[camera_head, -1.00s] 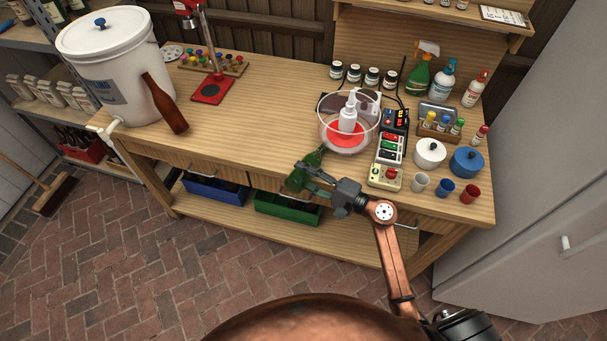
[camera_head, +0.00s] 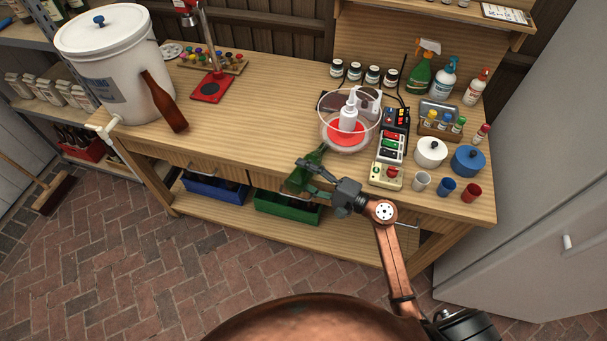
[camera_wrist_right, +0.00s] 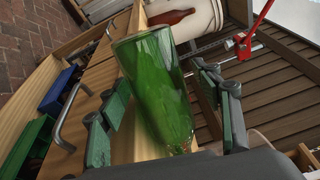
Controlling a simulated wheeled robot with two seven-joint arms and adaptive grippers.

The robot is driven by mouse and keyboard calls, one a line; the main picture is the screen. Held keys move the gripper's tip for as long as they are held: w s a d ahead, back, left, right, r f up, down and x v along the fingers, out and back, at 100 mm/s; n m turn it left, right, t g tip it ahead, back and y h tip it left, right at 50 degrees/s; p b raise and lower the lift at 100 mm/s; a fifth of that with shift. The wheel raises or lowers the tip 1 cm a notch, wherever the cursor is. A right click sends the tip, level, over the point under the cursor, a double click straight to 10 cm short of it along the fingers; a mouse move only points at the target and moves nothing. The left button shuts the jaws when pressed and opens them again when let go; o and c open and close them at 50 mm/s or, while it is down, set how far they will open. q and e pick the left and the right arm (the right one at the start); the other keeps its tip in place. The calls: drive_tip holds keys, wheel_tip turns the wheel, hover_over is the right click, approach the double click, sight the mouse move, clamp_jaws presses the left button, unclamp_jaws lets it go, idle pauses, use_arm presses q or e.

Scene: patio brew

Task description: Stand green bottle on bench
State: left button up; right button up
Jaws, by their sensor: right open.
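The green bottle (camera_head: 302,174) is at the front edge of the bench (camera_head: 250,128), among my right gripper's fingers. It looks tilted in the head view, and I cannot tell whether it touches the bench. My right gripper (camera_head: 307,177) reaches in from the right with its fingers apart. In the right wrist view the bottle (camera_wrist_right: 155,90) fills the middle, between the two spread fingers (camera_wrist_right: 168,98). The fingers partly cover the bottle in the head view. My left gripper is not in view.
A brown bottle (camera_head: 165,103) leans before a white bucket (camera_head: 110,70) at left. Green (camera_head: 288,208) and blue (camera_head: 215,190) bins sit below. The bench's middle is clear.

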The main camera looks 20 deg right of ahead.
drive_tip(key=shift+r+p, duration=0.3)
drive_tip(key=b+v, duration=0.1)
drive_tip(key=v, duration=1.1)
drive_tip(key=shift+f+b, duration=0.15)
drive_tip(key=shift+b, duration=0.15)
